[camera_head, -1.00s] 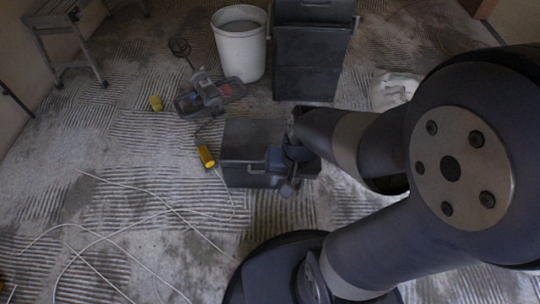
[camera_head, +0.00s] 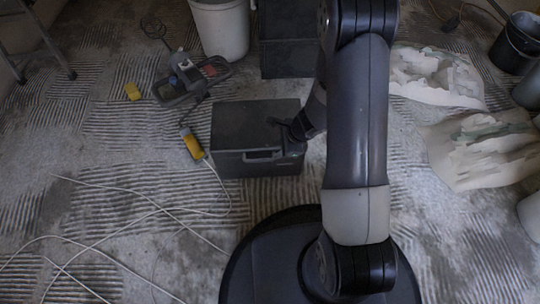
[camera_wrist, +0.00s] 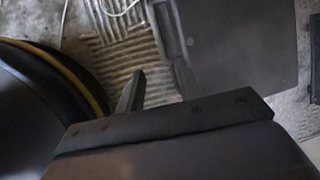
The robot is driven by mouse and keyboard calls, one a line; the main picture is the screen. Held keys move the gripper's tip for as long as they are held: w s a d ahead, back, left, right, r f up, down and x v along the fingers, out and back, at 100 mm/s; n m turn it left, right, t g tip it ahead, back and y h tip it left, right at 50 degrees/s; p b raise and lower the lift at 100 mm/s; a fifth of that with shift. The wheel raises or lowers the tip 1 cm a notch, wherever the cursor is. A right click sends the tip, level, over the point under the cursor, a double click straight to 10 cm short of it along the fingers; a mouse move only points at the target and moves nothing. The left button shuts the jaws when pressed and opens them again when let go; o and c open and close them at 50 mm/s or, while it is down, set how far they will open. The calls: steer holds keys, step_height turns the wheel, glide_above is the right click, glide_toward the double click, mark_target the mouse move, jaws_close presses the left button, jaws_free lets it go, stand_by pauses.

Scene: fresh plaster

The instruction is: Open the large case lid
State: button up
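The large dark grey case (camera_head: 240,121) stands on the floor in front of my base, with its lid down. A handle (camera_head: 262,156) shows on its front face. My gripper (camera_head: 287,130) is at the right end of the case, near its top front edge; I cannot tell whether it touches. In the wrist view, two dark fingers of my gripper (camera_wrist: 159,72) stand apart with floor visible between them. The case lid (camera_wrist: 240,40) fills the upper right there, with the right finger close to or overlapping the case's edge.
A power tool (camera_head: 188,80) and a yellow-ended cable (camera_head: 193,146) lie left of the case. A white bucket (camera_head: 222,30) and dark stacked boxes (camera_head: 286,50) stand behind it. Pale sacks (camera_head: 480,150) lie to the right. White cable crosses the floor at left.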

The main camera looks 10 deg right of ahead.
mark_target(267, 160)
steer(key=b+x, duration=0.5)
steer(key=x, duration=0.5)
steer(key=shift+w+a+f, duration=0.1)
steer(key=shift+a+f, duration=0.05)
steer(key=shift+f, duration=0.15)
steer(key=shift+c, duration=0.2)
jaws_close()
